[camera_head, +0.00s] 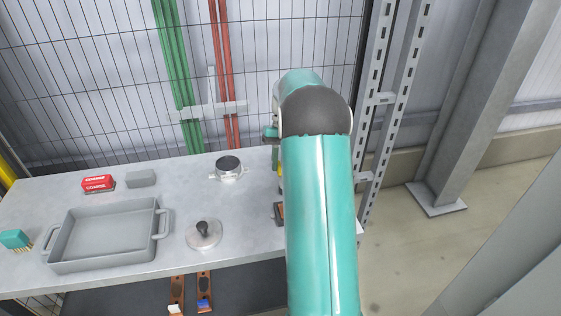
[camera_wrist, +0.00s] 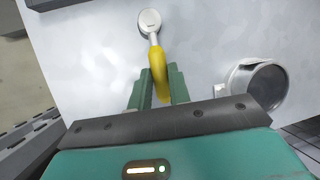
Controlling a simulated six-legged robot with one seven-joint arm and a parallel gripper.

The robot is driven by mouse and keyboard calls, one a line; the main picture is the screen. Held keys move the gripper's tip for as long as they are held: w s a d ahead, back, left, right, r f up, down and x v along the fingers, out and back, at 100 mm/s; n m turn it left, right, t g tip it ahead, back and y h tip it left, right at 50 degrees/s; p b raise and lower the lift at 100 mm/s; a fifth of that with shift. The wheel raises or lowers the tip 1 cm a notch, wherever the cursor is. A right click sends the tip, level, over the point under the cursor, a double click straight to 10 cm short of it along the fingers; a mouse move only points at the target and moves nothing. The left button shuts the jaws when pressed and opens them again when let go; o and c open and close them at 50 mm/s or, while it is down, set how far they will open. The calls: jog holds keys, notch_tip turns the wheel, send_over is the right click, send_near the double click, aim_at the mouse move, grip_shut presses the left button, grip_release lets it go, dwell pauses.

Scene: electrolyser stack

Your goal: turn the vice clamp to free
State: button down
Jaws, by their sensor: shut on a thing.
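My gripper (camera_wrist: 160,78) shows in the wrist view with its two green fingers on either side of a curved yellow handle (camera_wrist: 157,59), shut on it. The handle joins a pale stem with a round grey-white end (camera_wrist: 149,20) beyond the fingertips, over the pale bench top. I cannot tell from this view whether the handle belongs to the vice clamp, as no clamp body shows clearly. In the head view my teal arm hides the gripper and most of what it holds.
A round dark-topped fitting (camera_head: 229,168) stands on the bench (camera_head: 185,178) left of my arm; it also shows at right in the wrist view (camera_wrist: 266,83). A knobbed lid (camera_head: 204,234), grey tray (camera_head: 68,259), red box (camera_head: 98,184) and grey block (camera_head: 141,178) lie further left.

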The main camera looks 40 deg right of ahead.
jog(key=c, duration=1.3)
grip_release()
jog(key=v, duration=1.4)
